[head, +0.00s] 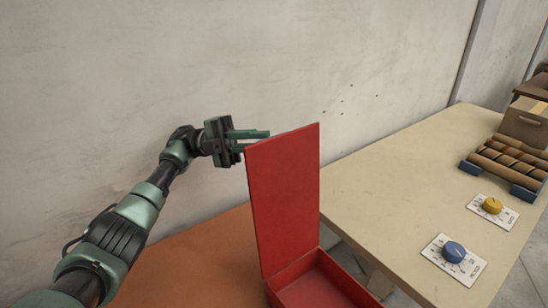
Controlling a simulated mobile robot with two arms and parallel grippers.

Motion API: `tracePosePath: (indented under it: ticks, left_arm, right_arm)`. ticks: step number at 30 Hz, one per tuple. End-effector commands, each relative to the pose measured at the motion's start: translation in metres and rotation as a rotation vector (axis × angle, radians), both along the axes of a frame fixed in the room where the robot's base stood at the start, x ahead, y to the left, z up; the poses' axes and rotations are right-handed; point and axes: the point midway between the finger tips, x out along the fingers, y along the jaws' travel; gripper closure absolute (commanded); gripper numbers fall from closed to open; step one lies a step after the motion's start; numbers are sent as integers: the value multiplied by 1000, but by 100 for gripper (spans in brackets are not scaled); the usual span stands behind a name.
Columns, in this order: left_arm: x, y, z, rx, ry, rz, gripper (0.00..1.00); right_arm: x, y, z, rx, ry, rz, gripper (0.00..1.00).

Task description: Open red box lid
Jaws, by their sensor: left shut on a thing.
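The red box (318,284) sits low in the middle of the head view, with part of its inside showing. Its red lid (285,195) stands upright, tilted slightly, along the box's left side. My left gripper (258,135) is at the lid's upper left edge, its green fingers shut on the lid. The far fingertip is partly hidden at the lid's edge. My right gripper is out of view.
The box is on a brown-orange table (190,262). A beige table (400,185) to the right carries a blue knob (453,252), a yellow knob (492,205), a rack of rollers (510,160) and a cardboard box (524,122). A grey wall (180,60) stands behind.

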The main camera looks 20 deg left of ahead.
Motion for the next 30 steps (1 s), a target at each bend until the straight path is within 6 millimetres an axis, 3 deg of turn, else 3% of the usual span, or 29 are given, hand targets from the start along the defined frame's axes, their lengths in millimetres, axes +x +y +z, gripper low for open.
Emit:
tracePosePath:
  ticks: [4,17,18,20,30]
  left_arm:
    - [3,7,-7,-14,19,1,100]
    - [3,9,-5,-21,23,0,100]
    - [3,9,-5,-21,23,0,85]
    - [3,9,-5,-21,23,0,68]
    - [3,9,-4,-23,21,0,66]
  right_arm:
    - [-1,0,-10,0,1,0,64]
    - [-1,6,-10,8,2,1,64]
    - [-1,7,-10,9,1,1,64]
    - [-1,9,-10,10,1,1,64]
    - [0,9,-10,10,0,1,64]
